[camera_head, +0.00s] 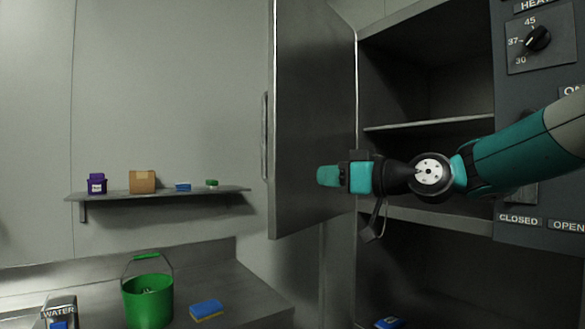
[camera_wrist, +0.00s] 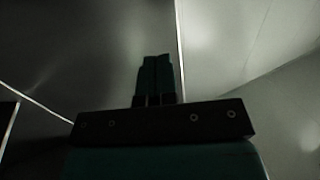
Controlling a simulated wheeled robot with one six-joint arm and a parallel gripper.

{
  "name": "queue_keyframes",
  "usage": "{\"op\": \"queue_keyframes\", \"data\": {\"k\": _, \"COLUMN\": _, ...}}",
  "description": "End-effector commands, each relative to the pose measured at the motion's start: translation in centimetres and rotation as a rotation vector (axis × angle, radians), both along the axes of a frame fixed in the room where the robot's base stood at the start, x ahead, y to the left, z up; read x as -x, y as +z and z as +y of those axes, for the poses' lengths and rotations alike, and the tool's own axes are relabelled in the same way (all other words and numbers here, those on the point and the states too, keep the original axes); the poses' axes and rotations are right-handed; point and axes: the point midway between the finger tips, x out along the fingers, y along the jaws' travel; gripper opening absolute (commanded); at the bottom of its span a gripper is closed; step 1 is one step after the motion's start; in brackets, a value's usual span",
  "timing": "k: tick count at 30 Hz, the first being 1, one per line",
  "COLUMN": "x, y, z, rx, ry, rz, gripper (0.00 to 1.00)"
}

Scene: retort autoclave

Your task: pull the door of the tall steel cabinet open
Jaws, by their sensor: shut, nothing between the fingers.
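The tall steel cabinet (camera_head: 425,122) stands at the right in the head view, with its inside and shelves showing. Its door (camera_head: 312,120) is swung wide open to the left. A vertical bar handle (camera_head: 265,137) is on the door's left-hand side, away from my gripper. My gripper (camera_head: 328,176) is shut and empty, in front of the inner face of the door. I cannot tell whether the fingertips touch it. In the wrist view my shut fingers (camera_wrist: 157,78) are dark against the door panel (camera_wrist: 90,50), near a bright vertical edge.
A wall shelf (camera_head: 150,194) at left holds a purple jar (camera_head: 96,183), a brown box (camera_head: 142,181) and small items. A green bucket (camera_head: 148,300) and a blue sponge (camera_head: 206,309) are on the counter below. A control panel (camera_head: 540,120) borders the cabinet's right side.

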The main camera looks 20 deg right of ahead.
Motion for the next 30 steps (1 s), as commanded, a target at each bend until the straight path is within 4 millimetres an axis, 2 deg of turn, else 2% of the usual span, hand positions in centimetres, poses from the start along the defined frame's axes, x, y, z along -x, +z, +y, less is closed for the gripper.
{"op": "queue_keyframes", "data": {"k": 1, "x": -0.9, "y": 0.5, "z": 0.9, "rx": -0.001, "ry": 0.007, "rz": 0.003, "gripper": 0.0}}
{"op": "queue_keyframes", "data": {"k": 6, "x": -3.6, "y": 0.4, "z": 3.2, "rx": 0.0, "ry": 0.005, "rz": 0.004, "gripper": 0.0}}
{"op": "queue_keyframes", "data": {"k": 12, "x": -5.8, "y": 0.3, "z": 4.8, "rx": 0.001, "ry": 0.001, "rz": 0.003, "gripper": 0.0}}
{"op": "queue_keyframes", "data": {"k": 18, "x": -6.5, "y": 0.1, "z": 5.5, "rx": 0.001, "ry": -0.001, "rz": 0.002, "gripper": 0.0}}
{"op": "queue_keyframes", "data": {"k": 30, "x": -7.0, "y": 0.0, "z": 5.2, "rx": 0.0, "ry": -0.022, "rz": 0.004, "gripper": 0.0}}
